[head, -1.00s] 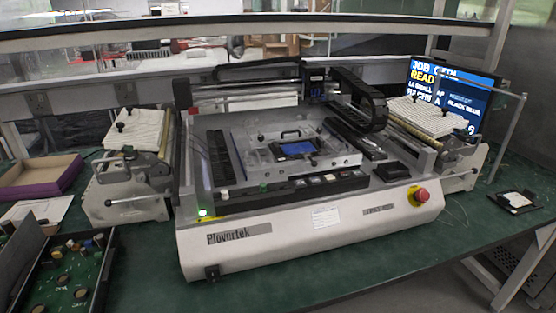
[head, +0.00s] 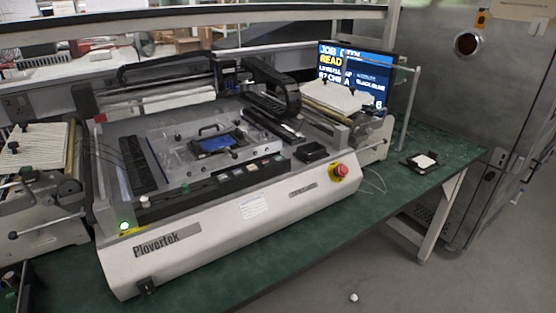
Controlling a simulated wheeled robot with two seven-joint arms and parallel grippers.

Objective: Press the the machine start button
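The white Plovertek machine (head: 215,235) stands on the green table in the head view. A small lit green button or lamp (head: 124,226) sits at its front left corner on a yellow patch. A dark strip with several small buttons (head: 252,168) runs along the front of its bed. A red mushroom button (head: 340,170) on a yellow base sits at the front right corner. No label marks which one is the start button legibly. Neither of my grippers is in view.
A monitor (head: 357,75) stands behind the machine at the right. A feeder unit with a white pad (head: 35,146) is at the left. The green table (head: 425,178) has free room at the right, near a small black tray (head: 420,162). A grey cabinet (head: 455,95) stands beyond.

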